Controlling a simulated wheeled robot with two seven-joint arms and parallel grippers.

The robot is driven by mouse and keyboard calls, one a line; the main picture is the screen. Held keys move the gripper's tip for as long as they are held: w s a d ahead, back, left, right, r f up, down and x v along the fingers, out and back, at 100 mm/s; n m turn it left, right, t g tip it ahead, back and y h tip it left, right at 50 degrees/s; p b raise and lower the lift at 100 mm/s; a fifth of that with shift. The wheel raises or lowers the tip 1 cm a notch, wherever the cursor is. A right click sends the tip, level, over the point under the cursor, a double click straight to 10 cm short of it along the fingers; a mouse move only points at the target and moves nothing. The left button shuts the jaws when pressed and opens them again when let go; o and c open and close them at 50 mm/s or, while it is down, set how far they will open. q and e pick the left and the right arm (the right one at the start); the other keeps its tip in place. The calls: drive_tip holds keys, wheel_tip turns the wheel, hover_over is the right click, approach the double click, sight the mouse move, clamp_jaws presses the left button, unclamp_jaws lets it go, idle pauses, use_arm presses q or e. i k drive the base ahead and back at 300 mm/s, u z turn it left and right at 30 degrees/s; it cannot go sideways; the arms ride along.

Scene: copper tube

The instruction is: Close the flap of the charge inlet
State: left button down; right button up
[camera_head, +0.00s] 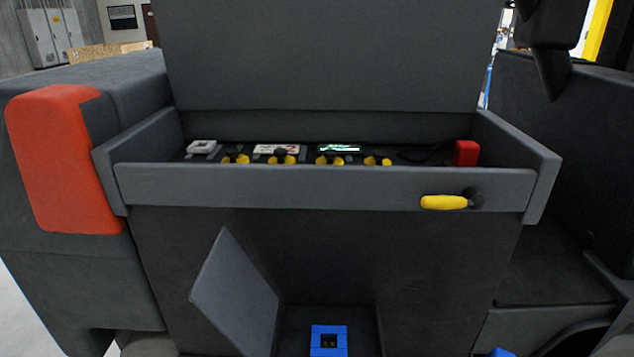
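The charge inlet is a blue square socket (328,341) with a dark centre. It sits in a recess low on the dark grey vehicle body, at the bottom middle of the head view, and the picture edge cuts off the recess. The flap (235,293) is a flat grey panel that stands open on the left side of this recess, swung outward and tilted. The socket is uncovered. I can make out neither of my grippers in this view, and nothing touches the flap.
Above the recess is a grey tray front (320,187) with a yellow handle (443,202). Yellow-capped parts and a red block (466,153) lie behind it. A red panel (62,160) is on the left. A dark tapered piece (550,60) hangs at top right.

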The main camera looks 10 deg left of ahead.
sight(228, 289)
drive_tip(key=z, duration=2.4)
drive_tip(key=k, duration=1.1)
drive_tip(key=u, duration=2.05)
